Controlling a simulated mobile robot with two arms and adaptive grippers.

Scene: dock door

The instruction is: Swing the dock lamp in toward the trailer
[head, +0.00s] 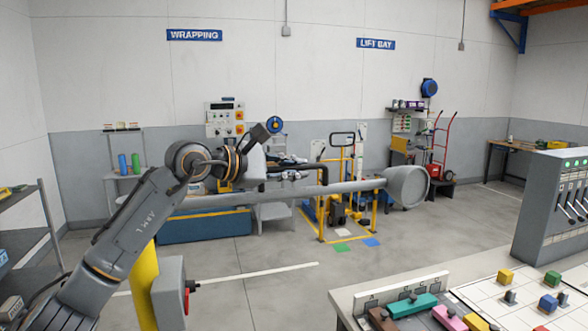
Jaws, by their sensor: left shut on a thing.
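The dock lamp (408,187) has a round grey head at the end of a long grey arm. The lamp arm reaches across the middle of the head view, with the head at its right end. Its left end passes behind my left arm. A dark bar handle shows just above the lamp arm. My left gripper (289,174) is at this handle and shut on it; the exact finger contact is small and hard to make out. My right gripper is not in view. No trailer can be made out.
A yellow post (146,284) with a grey box stands at lower left by my arm. A table (345,300) with coloured blocks and a grey lever console (552,205) fill the lower right. A yellow-framed trolley (340,190) stands behind the lamp. Floor between is open.

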